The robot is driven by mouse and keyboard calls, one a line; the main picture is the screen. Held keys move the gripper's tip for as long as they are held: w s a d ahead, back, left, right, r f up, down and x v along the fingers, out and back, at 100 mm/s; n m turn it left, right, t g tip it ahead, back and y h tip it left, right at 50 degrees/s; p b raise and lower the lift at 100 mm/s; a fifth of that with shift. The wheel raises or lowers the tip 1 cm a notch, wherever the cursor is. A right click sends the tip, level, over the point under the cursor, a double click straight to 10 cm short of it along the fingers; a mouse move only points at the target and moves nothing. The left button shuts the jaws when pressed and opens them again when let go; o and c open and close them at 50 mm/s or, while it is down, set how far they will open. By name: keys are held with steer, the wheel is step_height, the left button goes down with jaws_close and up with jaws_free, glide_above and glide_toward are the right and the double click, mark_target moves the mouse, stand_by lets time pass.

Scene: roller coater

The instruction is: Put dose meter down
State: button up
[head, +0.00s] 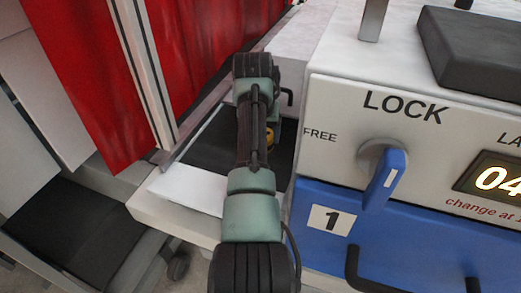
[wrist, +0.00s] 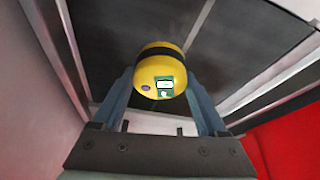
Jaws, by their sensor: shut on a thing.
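The dose meter (wrist: 160,78) is a yellow rounded body with a black band and a small green-framed display. It is in the middle of the wrist view, between the two blue-grey fingers of my gripper (wrist: 161,88), which is shut on it. In the head view only a small yellow bit of the dose meter (head: 270,136) shows, just right of my arm. My arm hides most of the gripper there. A dark surface (wrist: 235,40) lies beyond the meter in the wrist view; I cannot tell whether the meter touches it.
In the head view, a dark recessed area (head: 212,145) with a pale ledge (head: 185,190) lies left of the machine. The machine front has a blue LOCK knob (head: 384,178) and a blue drawer (head: 430,240). A red curtain (head: 85,75) and metal post (head: 148,75) stand left.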

steer(key=shift+f, duration=3.4)
steer(key=o, duration=1.5)
steer(key=shift+f, duration=0.15)
